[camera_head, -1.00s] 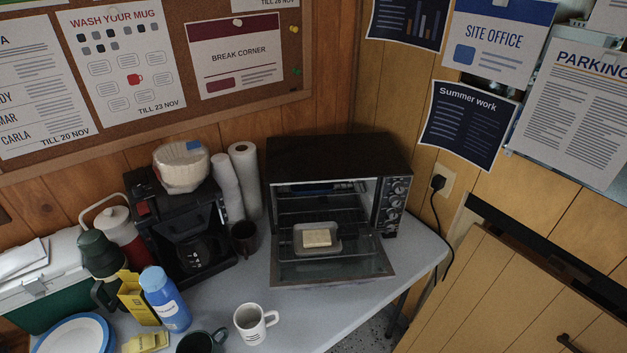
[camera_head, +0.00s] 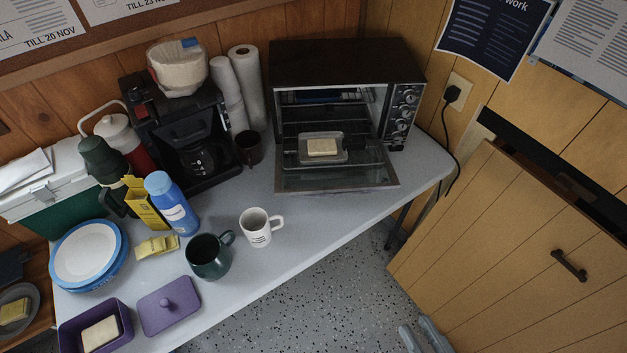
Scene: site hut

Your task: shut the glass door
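The black toaster oven (camera_head: 345,62) stands at the back right of the grey table, its front toward me. Its glass door (camera_head: 345,178) is open, folded down flat or nearly so in front of the oven, with its free edge toward me. A grey dish (camera_head: 304,154) with a pale block (camera_head: 322,147) sits at the opening; I cannot tell whether it rests on the rack or the door. Two grey prongs at the bottom edge look like my gripper (camera_head: 424,335), low and right of the table, far from the door. Most of it is cut off.
A white mug (camera_head: 256,230) and a dark green mug (camera_head: 208,258) stand on the table in front of the oven. A dark mug (camera_head: 249,148) and paper rolls (camera_head: 246,85) stand at its left. A wooden panel with a handle (camera_head: 500,240) leans at right. Speckled floor shows between.

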